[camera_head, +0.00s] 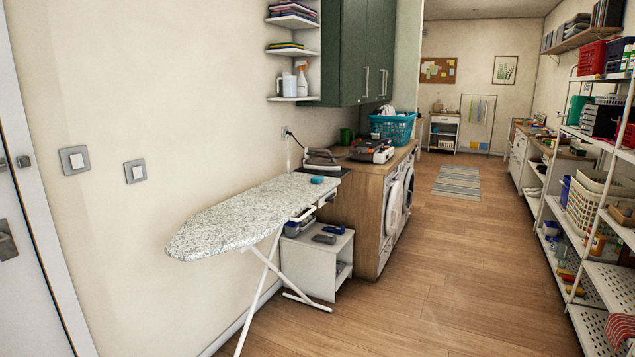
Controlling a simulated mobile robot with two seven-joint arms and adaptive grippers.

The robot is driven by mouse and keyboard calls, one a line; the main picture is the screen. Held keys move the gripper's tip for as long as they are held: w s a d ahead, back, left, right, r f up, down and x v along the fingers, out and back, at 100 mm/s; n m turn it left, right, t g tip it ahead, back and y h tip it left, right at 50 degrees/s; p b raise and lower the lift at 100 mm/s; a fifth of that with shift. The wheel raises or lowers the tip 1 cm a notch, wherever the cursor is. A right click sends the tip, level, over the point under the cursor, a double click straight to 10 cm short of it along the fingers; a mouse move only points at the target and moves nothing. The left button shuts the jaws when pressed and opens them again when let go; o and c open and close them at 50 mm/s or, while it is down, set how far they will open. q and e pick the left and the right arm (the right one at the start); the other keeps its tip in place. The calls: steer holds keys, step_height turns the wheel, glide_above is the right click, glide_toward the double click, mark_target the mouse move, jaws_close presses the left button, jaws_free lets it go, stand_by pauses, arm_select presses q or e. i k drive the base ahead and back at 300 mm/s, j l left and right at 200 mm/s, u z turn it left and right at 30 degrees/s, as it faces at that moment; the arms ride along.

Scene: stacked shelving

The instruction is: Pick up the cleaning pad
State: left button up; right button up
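A small blue block-like item (317,180) lies on the far end of the speckled ironing board (235,218). It may be the cleaning pad, but it is too small to tell. Other small items, blue and dark grey (324,239), lie on a low white cabinet (314,262) beyond the board. I cannot tell what they are. Neither of my grippers is in view.
A wooden counter (372,171) over washing machines (395,208) holds a teal basket (393,126). White shelving (592,262) with many goods lines the right side. The wooden floor (452,262) between is clear, with a striped rug (458,180) farther back. The board's legs (262,290) stand at left.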

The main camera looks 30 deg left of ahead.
mark_target(316, 180)
steer(key=i+u, duration=0.2)
steer(key=i, duration=0.65)
steer(key=i+l+u, duration=0.15)
steer(key=i, duration=0.75)
